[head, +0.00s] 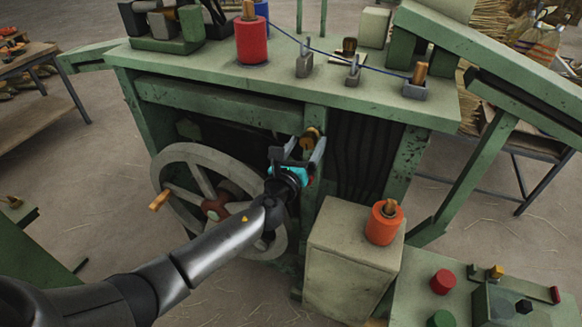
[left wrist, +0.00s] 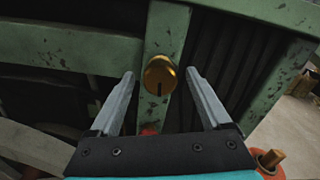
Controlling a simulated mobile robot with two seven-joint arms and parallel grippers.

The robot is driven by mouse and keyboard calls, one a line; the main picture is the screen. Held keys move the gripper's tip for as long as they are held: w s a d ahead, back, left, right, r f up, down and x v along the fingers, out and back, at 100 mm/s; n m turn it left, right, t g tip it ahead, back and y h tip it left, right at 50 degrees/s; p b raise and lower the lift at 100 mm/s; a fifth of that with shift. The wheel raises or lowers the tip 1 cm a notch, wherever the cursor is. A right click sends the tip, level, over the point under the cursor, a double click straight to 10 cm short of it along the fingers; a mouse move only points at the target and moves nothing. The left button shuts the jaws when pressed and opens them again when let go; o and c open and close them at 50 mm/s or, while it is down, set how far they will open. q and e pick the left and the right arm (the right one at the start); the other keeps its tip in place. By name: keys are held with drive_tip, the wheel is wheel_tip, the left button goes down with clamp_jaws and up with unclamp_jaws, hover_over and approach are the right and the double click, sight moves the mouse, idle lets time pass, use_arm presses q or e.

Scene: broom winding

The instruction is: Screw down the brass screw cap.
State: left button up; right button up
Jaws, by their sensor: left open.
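The brass screw cap (left wrist: 160,76) sits on the green upright post of the machine frame, with a dark slot in its face. My left gripper (head: 298,146) is open in front of the post. In the left wrist view its two grey fingers (left wrist: 162,80) stand apart on either side of the cap, with a gap on both sides. No contact with the cap shows. My right gripper is not in view.
A grey handwheel (head: 205,158) with a wooden crank handle is left of the post, behind my left arm. A pale box (head: 345,250) bearing an orange spool (head: 383,222) stands at lower right. The green bench top (head: 330,85) with spools and clamps is above.

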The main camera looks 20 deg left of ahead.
use_arm(q)
drive_tip(key=s, duration=1.4)
drive_tip(key=shift+a, duration=0.25)
drive_tip(key=s+a+f+n+g+y+b, duration=0.1)
drive_tip(key=s+a+f+n+g+b, duration=0.25)
drive_tip(key=f, duration=0.95)
drive_tip(key=s+a+f+n+g+b, duration=0.1)
drive_tip(key=s+f+n+g, duration=0.25)
drive_tip(key=f+n, duration=0.6)
drive_tip(key=s+a+f+n+g+y+b, duration=0.1)
drive_tip(key=s+a+f+n+g+b, duration=0.3)
drive_tip(key=f, duration=1.1)
drive_tip(key=s+d+f+n+g+b, duration=0.2)
drive_tip(key=s+d+f+n+g, duration=0.1)
drive_tip(key=s+f+n, duration=0.4)
drive_tip(key=s+d+f+n+g+h+b, duration=0.1)
drive_tip(key=s+d+f+n+g+b, duration=0.1)
drive_tip(key=s+f+n, duration=0.5)
drive_tip(key=s+d+f, duration=0.1)
drive_tip(key=s+f, duration=0.2)
drive_tip(key=s, duration=0.4)
drive_tip(key=s+d+f+g, duration=0.1)
drive_tip(key=s+f, duration=0.2)
drive_tip(key=s, duration=0.5)
drive_tip(key=shift+f, duration=0.4)
drive_tip(key=shift+d, duration=0.1)
